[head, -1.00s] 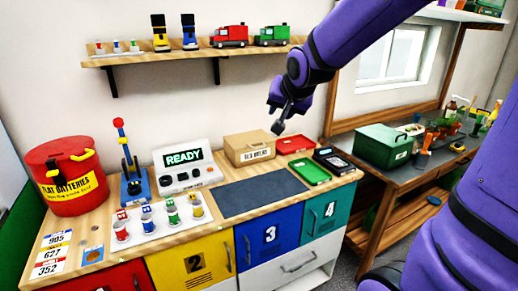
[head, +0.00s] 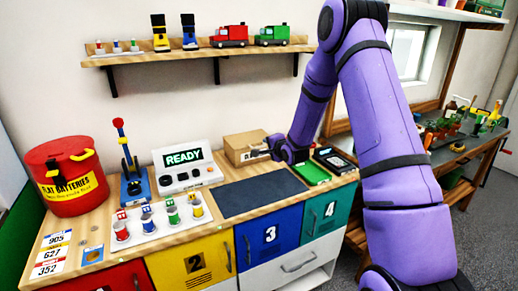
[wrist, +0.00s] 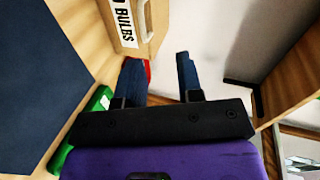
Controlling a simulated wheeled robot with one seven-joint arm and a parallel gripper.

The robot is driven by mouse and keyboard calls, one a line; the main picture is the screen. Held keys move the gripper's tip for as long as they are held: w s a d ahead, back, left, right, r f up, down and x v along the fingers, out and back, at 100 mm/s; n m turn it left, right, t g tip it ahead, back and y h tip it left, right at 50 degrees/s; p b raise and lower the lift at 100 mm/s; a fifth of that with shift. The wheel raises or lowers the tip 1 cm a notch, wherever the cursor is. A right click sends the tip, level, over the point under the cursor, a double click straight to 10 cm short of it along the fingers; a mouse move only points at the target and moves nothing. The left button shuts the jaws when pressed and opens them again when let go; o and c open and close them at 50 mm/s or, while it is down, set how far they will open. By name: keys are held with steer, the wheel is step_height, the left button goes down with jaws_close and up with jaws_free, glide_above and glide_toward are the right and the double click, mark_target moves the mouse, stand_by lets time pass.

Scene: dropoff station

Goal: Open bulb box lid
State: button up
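The bulb box (head: 238,147) is a brown cardboard box at the back of the counter, right of the READY device. Its lid looks shut; its right end is partly hidden behind my arm. In the wrist view the box (wrist: 152,45) is at the top, with a white label ending in "BULBS". My gripper (head: 264,152) is low at the right end of the box. In the wrist view my gripper (wrist: 158,65) has its two dark fingers apart with nothing between them. I cannot tell whether a finger touches the box.
A dark mat (head: 262,192) lies clear in front of the box. A green tray (head: 312,173) and a dark keypad device (head: 335,160) are to the right. The red tray (wrist: 147,68) shows behind a finger. A shelf (head: 200,55) hangs above.

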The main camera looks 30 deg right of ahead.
steer(key=shift+m+t, duration=0.4)
steer(key=shift+m, duration=0.4)
steer(key=w+f, duration=0.2)
steer(key=w, duration=0.1)
steer(key=w+f, duration=0.2)
steer(key=w, duration=0.2)
steer(key=w+d+f, duration=0.1)
steer(key=w+f, duration=0.1)
steer(key=w, duration=0.2)
steer(key=shift+w+f, duration=0.1)
steer(key=shift+f, duration=0.1)
jaws_close()
